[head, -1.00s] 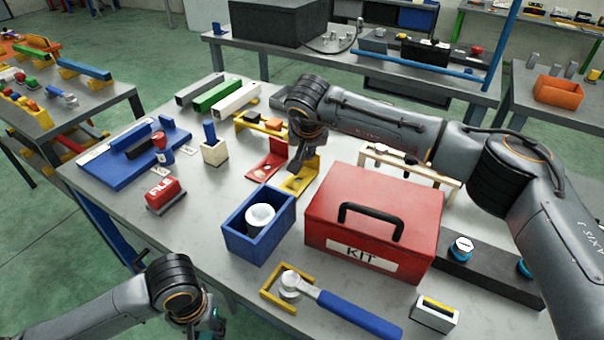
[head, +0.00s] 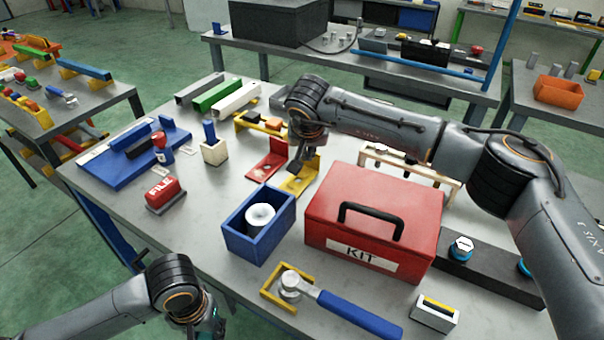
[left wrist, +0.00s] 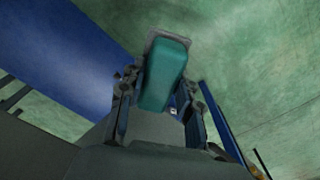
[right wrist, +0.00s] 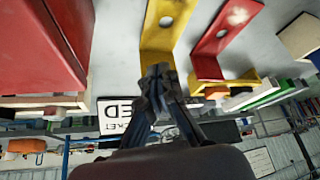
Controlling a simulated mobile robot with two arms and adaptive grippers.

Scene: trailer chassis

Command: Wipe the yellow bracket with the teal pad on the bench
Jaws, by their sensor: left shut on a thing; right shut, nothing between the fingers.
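The yellow bracket (head: 301,184) stands on the bench, right of a red bracket (head: 264,170). My right gripper (head: 295,164) is shut and empty at the yellow bracket and partly covers it. In the right wrist view its closed fingertips (right wrist: 158,74) lie over the lower edge of the yellow bracket (right wrist: 160,35); I cannot tell if they touch it. My left gripper (left wrist: 160,85) is shut on the teal pad (left wrist: 163,75). In the head view this gripper is at the bottom edge, low in front of the bench, with the pad mostly hidden.
A red kit box (head: 372,213) stands right of the brackets. A blue bin (head: 258,232) with a white roll is in front of them. A blue-handled tool (head: 350,310) and a yellow frame (head: 268,298) lie near the front edge. Bare bench (head: 215,220) shows left of the bin.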

